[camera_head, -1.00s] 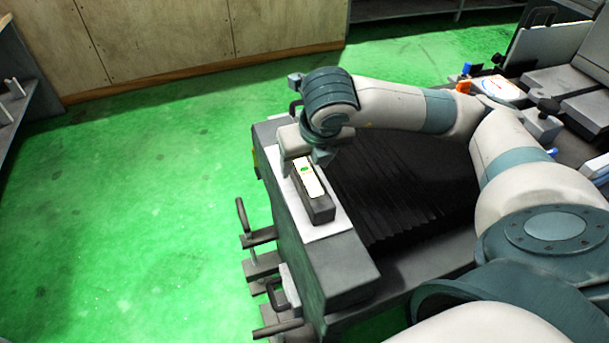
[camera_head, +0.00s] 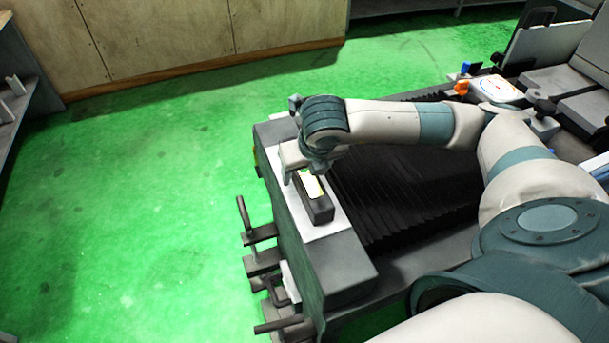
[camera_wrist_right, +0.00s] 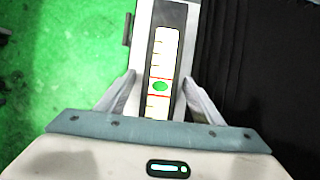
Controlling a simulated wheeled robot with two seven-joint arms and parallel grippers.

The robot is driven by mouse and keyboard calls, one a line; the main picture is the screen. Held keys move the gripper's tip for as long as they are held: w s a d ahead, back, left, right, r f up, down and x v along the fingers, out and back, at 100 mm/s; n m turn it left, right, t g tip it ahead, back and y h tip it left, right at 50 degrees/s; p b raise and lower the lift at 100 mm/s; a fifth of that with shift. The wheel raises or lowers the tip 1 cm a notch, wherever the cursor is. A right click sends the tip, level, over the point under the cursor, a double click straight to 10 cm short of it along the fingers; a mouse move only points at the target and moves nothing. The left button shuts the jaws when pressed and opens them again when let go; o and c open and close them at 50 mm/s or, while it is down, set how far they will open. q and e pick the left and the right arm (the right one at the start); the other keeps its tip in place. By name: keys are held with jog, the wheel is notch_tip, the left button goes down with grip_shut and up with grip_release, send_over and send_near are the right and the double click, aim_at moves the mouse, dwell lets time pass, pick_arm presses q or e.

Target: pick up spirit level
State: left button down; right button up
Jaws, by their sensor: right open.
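The spirit level (camera_head: 319,205) is a dark block with a white scale face and a green bubble. It lies on a pale plate (camera_head: 337,221) on top of the grinder's end. My right gripper (camera_head: 304,176) is at the far half of the level. In the right wrist view the level (camera_wrist_right: 162,60) runs between the two fingers of the open right gripper (camera_wrist_right: 160,90), with a gap on each side. The fingers partly hide the level in the head view. My left gripper is not in view.
Black ribbed bellows (camera_head: 400,190) lie right of the plate. Levers (camera_head: 243,217) stick out on the machine's left side. Green floor (camera_head: 130,210) is open at left. Orange and blue small parts (camera_head: 461,88) sit at the upper right.

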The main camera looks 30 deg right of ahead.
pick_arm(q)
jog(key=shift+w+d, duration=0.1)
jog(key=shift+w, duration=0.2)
